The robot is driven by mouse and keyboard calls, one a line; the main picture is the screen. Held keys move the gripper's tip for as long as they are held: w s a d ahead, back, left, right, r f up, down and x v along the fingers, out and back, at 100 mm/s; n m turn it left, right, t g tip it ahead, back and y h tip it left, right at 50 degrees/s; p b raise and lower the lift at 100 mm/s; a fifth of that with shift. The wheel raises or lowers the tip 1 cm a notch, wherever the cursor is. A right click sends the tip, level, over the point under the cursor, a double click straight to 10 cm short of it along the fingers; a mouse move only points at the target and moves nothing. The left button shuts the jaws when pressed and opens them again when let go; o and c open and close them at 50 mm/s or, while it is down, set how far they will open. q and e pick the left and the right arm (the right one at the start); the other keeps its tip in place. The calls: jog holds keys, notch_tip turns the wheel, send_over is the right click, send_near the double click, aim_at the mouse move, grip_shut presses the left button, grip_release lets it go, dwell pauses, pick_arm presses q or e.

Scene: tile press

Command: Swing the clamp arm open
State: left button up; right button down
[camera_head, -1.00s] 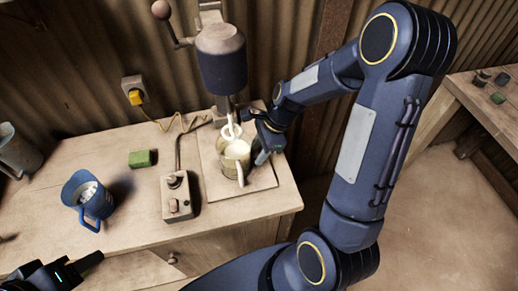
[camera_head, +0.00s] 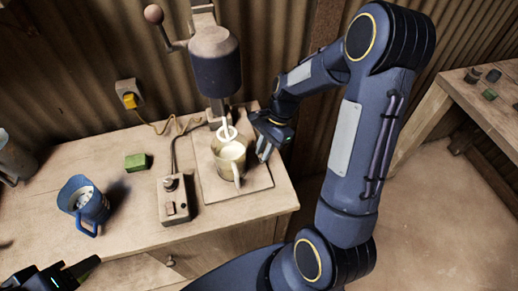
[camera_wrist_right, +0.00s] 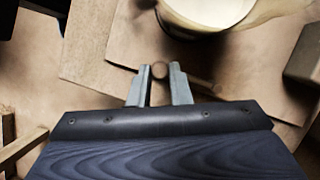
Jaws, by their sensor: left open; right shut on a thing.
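The press-like machine (camera_head: 215,65) stands at the back of the bench, over a square base board (camera_head: 254,183). A cream-filled cup (camera_head: 231,155) is on the board below its white hook-shaped tool; the cup also shows at the top of the right wrist view (camera_wrist_right: 210,12). My right gripper (camera_head: 264,150) is low beside the cup, on its right. My left gripper (camera_head: 88,266) is open at lower left.
A control box (camera_head: 173,200) with a cable stands left of the board. A green block (camera_head: 136,161) and a blue jug (camera_head: 84,203) are further left. A yellow plug (camera_head: 130,100) is in the wall socket. Another table (camera_head: 470,95) is at right. The bench front is clear.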

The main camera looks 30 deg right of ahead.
jog(key=shift+d, duration=0.1)
jog(key=c, duration=1.3)
grip_release()
jog(key=shift+c, duration=0.2)
jog(key=v, duration=0.7)
jog(key=shift+r+b, duration=0.3)
jog(key=shift+r, duration=0.15)
jog(key=s+a+r+n+t, duration=0.3)
jog(key=s+a+r+n, duration=0.1)
jog(key=s+n, duration=0.3)
jog(key=s+a+r+n+t, duration=0.3)
jog(key=s+n, duration=0.4)
jog(key=s, duration=0.3)
jog(key=shift+a+r+h, duration=0.4)
jog(key=shift+a+r, duration=0.2)
jog(key=shift+a, duration=0.2)
